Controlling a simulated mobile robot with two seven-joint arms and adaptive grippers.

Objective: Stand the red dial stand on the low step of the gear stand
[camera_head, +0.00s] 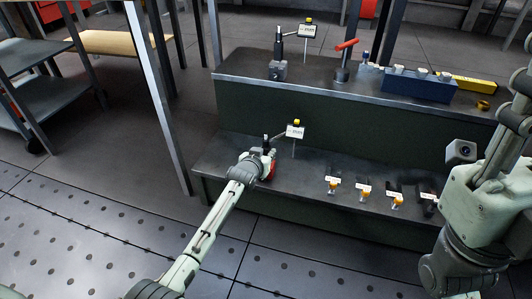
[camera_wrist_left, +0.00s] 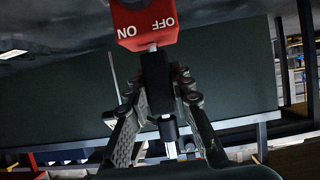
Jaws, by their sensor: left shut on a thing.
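The red dial stand shows in the left wrist view as a red block marked ON and OFF (camera_wrist_left: 146,24) with a dark post. My left gripper (camera_wrist_left: 159,92) is shut on that post, one finger on each side. In the head view my left gripper (camera_head: 256,163) is at the left end of the low step (camera_head: 225,160), mostly covering the stand; a bit of the red base (camera_head: 272,168) and the dark post top show. I cannot tell whether the base touches the step. My right gripper is out of view.
Several small dark parts with orange knobs (camera_head: 364,193) line the low step's right. A metal post (camera_head: 160,100) rises left.

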